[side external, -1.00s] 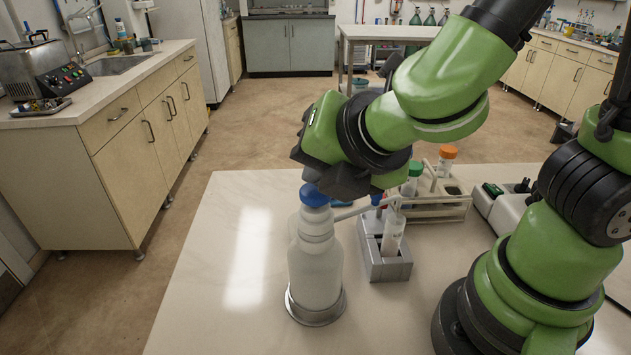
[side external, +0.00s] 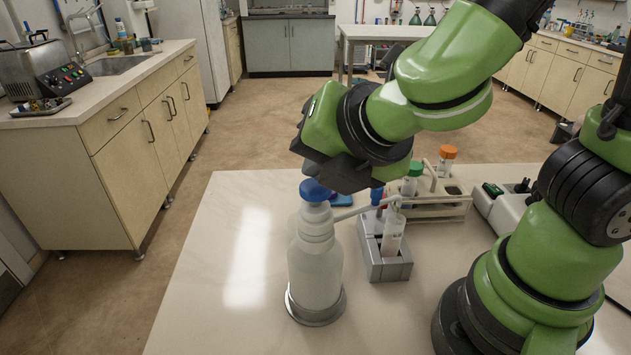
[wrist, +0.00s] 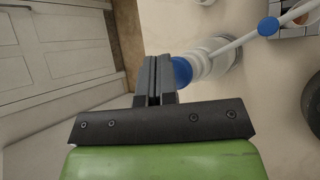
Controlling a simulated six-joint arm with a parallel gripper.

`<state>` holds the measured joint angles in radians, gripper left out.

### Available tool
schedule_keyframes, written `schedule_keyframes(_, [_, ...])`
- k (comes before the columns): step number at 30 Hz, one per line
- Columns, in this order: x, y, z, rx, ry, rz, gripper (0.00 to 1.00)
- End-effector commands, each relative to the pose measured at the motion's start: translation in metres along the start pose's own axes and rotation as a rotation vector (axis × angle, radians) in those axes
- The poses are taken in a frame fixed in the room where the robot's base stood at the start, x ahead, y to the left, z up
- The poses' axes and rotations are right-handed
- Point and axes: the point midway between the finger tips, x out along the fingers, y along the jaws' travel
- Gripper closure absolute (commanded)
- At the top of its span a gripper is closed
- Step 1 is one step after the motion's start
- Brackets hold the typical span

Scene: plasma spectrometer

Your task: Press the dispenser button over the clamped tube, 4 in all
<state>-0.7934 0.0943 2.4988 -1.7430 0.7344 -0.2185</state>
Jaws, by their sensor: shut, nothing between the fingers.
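The dispenser is a translucent white bottle (side external: 316,265) standing upright in a round metal base, with a blue button (side external: 314,191) on top. Its thin spout (side external: 365,209) reaches right over the clamped tube (side external: 393,235), which stands in a grey block (side external: 386,266). My gripper (wrist: 157,62) is shut and empty. In the wrist view the blue button (wrist: 182,71) shows just beside the fingertips. In the side view my gripper is right at the button, its fingertips hidden by its own body; I cannot tell whether they touch.
A white rack (side external: 440,205) holds a green-capped tube (side external: 412,178) and an orange-capped tube (side external: 446,156) behind the block. A pale device (side external: 503,207) stands to the right. The white bench is clear left of the bottle.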

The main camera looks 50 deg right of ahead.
Motion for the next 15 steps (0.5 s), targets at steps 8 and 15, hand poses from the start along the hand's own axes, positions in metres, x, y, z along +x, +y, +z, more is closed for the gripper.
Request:
schedule_keyframes(8, [-0.0078,0.0053,0.0048,0.001,0.004,0.001,1.0])
schedule_keyframes(15, [-0.0078,0.0053,0.0048,0.0,0.004,0.001,1.0])
